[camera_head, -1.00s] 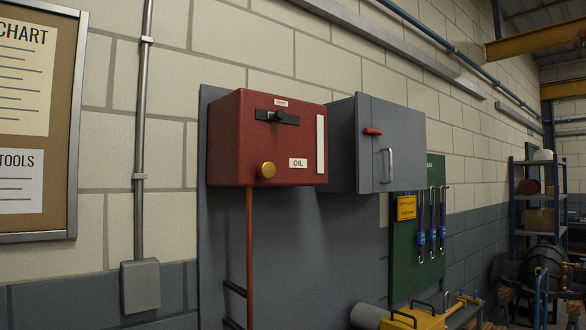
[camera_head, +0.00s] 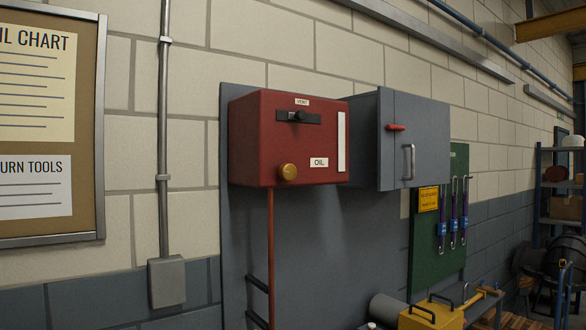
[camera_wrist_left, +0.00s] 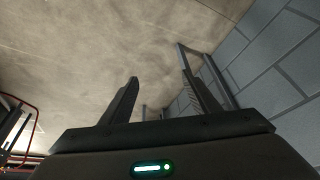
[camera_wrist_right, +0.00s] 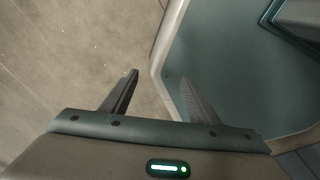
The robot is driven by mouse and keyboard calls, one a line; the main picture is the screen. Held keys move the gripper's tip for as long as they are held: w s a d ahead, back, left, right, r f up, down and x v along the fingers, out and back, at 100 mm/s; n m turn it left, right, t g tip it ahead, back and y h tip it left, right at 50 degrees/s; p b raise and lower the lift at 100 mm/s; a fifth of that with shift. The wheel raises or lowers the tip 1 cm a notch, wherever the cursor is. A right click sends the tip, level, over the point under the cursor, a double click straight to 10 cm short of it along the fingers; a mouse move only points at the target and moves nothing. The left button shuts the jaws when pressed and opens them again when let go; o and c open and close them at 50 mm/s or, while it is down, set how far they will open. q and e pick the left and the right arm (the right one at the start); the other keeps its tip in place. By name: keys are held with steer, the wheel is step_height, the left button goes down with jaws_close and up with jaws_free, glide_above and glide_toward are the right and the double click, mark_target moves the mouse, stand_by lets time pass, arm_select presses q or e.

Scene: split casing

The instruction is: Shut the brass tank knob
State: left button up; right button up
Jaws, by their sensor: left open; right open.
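The brass knob (camera_head: 288,172) is a round gold knob low on the front of the red oil tank (camera_head: 252,140). The tank is mounted on a grey wall panel and has a white label reading OIL. A black vent slider (camera_head: 299,116) and a pale vertical strip (camera_head: 341,141) are also on its front. My left gripper (camera_wrist_left: 158,88) is open and empty in the left wrist view, over bare floor near a block wall. My right gripper (camera_wrist_right: 160,88) is open and empty in the right wrist view. Neither gripper shows in the head view.
A grey cabinet (camera_head: 435,135) with a red latch and metal handle stands right beside the tank. A copper pipe (camera_head: 271,250) runs down below the tank. A yellow box (camera_head: 432,316) is low at the right. A green tool board (camera_head: 455,240) hangs beyond. The space before the knob looks clear.

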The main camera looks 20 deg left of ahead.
arm_select(q)
steer(key=w+d+r+t, duration=0.1)
steer(key=w+d+r, duration=0.1)
steer(key=w+r, duration=0.35)
steer(key=w+d+r, duration=0.3)
steer(key=w, duration=0.6)
steer(key=w+d+r+n+t+y, duration=0.1)
steer(key=w+d+r+t+y, duration=0.1)
steer(key=w+r, duration=1)
steer(key=w+d+r+n+t+y, duration=0.2)
steer(key=w+d+r+y, duration=0.1)
steer(key=w+r, duration=0.85)
steer(key=w+a+r+n+t+y, duration=0.1)
steer(key=w+r+n+t+y, duration=0.2)
steer(key=r, duration=2)
steer(key=s+a+r+n+y, duration=0.1)
steer(key=r+n+y, duration=0.2)
steer(key=r, duration=0.9)
steer(key=s+a+r+n+g+y, duration=0.1)
steer(key=s+a+r+n+y, duration=0.1)
steer(key=r, duration=1)
steer(key=shift+a+r+n+g+y, duration=0.3)
steer(key=shift+n+y, duration=0.1)
steer(key=shift+y, duration=0.4)
arm_select(e)
steer(key=shift+s+d+r, duration=0.15)
steer(key=shift+s+d, duration=0.05)
steer(key=shift+s, duration=0.4)
